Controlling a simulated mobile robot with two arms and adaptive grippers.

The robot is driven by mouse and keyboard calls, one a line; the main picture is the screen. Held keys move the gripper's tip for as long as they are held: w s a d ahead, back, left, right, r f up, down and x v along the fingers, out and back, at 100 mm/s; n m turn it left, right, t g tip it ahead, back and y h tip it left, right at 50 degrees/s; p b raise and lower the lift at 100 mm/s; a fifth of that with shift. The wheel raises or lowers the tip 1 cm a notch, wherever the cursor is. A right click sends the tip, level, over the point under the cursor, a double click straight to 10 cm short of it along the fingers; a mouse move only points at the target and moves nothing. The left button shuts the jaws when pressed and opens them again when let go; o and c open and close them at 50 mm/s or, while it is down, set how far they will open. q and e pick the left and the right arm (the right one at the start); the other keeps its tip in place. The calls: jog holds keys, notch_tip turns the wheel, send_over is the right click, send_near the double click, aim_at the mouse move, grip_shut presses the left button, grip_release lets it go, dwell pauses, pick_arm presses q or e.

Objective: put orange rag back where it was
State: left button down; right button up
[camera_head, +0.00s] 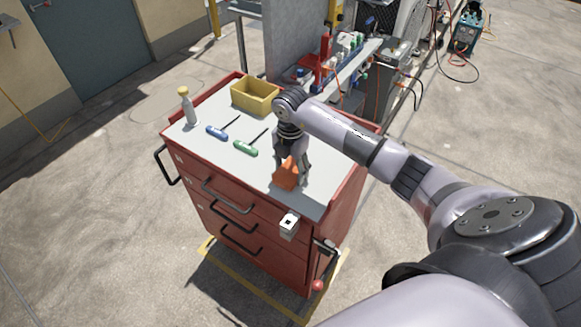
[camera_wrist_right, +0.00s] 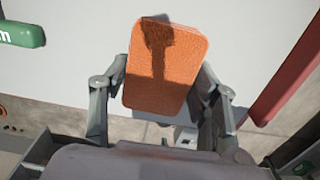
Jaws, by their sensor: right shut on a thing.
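The orange rag (camera_head: 287,174) is a folded block at the front right part of the tool cart's top (camera_head: 198,148). My right gripper (camera_head: 291,168) reaches down over it and is shut on it. In the right wrist view the rag (camera_wrist_right: 165,66) sits between the two fingers of my right gripper (camera_wrist_right: 160,88), tilted a little. The cart's light top shows behind the rag there. I cannot tell whether the rag touches the top. My left gripper is not in view.
A green-handled screwdriver (camera_head: 246,149), a blue-handled screwdriver (camera_head: 217,133), a bottle (camera_head: 188,107) and a yellow bin (camera_head: 255,93) stand or lie on the red cart. The cart has a raised red right edge (camera_head: 347,181). The middle of its top is mostly clear.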

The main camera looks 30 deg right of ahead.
aim_at(291, 170)
jog(key=shift+f, duration=0.1)
jog(key=o, duration=1)
notch_tip(291, 170, up, 12)
jog(key=b, duration=0.3)
